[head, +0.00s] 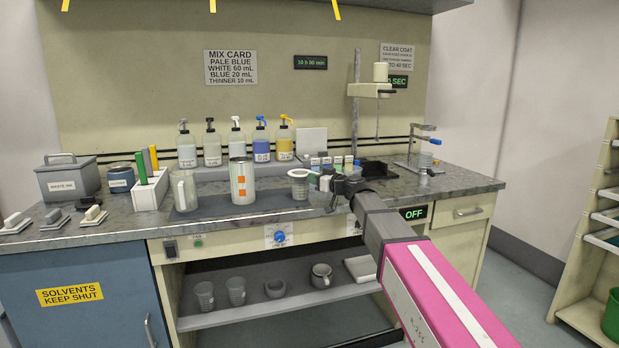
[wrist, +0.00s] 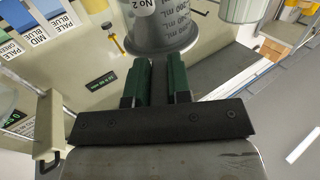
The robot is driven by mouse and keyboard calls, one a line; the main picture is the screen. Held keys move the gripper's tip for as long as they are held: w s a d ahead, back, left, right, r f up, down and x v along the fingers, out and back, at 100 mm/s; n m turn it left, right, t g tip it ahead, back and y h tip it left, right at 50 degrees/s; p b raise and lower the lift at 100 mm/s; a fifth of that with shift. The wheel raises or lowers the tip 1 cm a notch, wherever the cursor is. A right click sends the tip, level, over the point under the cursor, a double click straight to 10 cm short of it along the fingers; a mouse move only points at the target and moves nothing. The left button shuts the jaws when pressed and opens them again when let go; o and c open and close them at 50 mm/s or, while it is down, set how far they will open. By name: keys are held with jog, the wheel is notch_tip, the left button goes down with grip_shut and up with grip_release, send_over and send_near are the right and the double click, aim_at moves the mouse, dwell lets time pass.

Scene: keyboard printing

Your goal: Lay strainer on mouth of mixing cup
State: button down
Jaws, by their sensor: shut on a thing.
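The strainer (head: 299,173) shows as a pale round rim with a darker middle, at the mouth of a small cup. The mixing cup (head: 300,191) stands under it on the dark mat; I cannot tell whether the two touch. My gripper (head: 320,182) is just right of them, shut on the strainer's side. In the wrist view my green fingertips (wrist: 162,80) have a narrow dark piece between them. Past them is a grey graduated cup (wrist: 160,28) marked No 2, with a wide rim nearest the fingers. The strainer's mesh is not clear there.
A can with orange marks (head: 241,181) and a white cup (head: 185,190) stand to the left on the mat (head: 215,211). Several pump bottles (head: 212,148) line the back. A metal stand (head: 356,110) rises behind my gripper. Another grey cup (head: 322,200) is close below it.

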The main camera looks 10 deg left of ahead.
jog(key=shift+r, duration=0.15)
jog(key=shift+r, duration=0.55)
notch_tip(320, 180, up, 2)
jog(key=shift+r, duration=0.25)
jog(key=s+a+r, duration=0.7)
jog(key=s+a, duration=0.1)
jog(key=shift+a, duration=0.25)
jog(key=shift+w, duration=0.1)
